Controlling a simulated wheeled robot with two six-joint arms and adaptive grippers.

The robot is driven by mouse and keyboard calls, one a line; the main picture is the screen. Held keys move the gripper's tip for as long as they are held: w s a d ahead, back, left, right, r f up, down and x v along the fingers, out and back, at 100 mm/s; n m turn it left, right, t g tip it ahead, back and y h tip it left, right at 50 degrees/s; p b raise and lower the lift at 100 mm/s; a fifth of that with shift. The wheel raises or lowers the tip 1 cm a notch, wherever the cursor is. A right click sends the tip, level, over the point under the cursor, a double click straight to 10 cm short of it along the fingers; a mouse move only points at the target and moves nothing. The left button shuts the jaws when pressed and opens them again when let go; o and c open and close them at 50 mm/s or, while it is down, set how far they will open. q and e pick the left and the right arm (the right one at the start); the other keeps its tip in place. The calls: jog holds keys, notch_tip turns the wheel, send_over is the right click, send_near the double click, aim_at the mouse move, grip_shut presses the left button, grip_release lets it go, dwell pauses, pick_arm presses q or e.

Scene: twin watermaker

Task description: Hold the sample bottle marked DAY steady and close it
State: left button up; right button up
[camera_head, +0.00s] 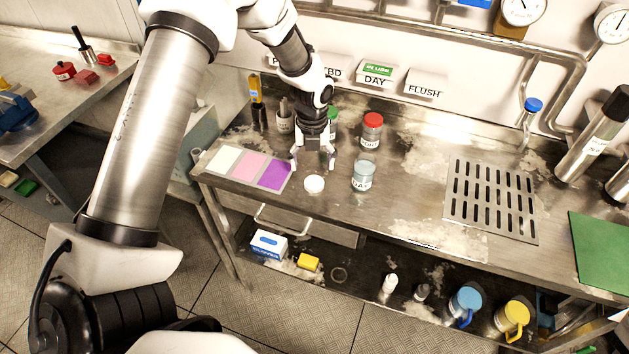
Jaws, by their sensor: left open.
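The DAY sample bottle (363,174) is a clear jar with a white label, standing upright on the steel bench with no lid seen on it. A round white lid (314,184) lies on the bench to its left, near the front edge. My left gripper (313,163) points down with its fingers apart, just behind and above the lid in the picture, left of the bottle. Nothing shows between its fingers. I cannot tell its exact height above the bench. My right gripper is not in view.
A red-capped bottle (372,130) stands behind the DAY bottle. A green-capped bottle (333,116) is partly hidden behind my left gripper. White, pink and purple patches (250,167) lie left. A slotted drain plate (491,200) is right, with bare bench between.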

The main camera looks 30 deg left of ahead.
aim_at(314, 182)
pick_arm(q)
jog(key=shift+w+f, duration=0.4)
jog(key=shift+f, duration=0.4)
jog(key=shift+s+r, duration=0.25)
jog(key=shift+s, duration=0.05)
jog(key=shift+s+f, duration=0.1)
jog(key=shift+s, duration=0.05)
jog(key=f, duration=0.1)
jog(key=f+p, duration=0.1)
jog(key=f, duration=0.1)
jog(key=f+p, duration=0.1)
jog(key=f, duration=0.1)
jog(key=shift+w+d+f, duration=0.1)
jog(key=shift+w+f, duration=0.05)
jog(key=shift+w, duration=0.15)
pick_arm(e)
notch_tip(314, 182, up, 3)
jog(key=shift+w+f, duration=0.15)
pick_arm(q)
jog(key=shift+s, duration=0.1)
jog(key=shift+c, duration=0.3)
jog(key=c, duration=0.7)
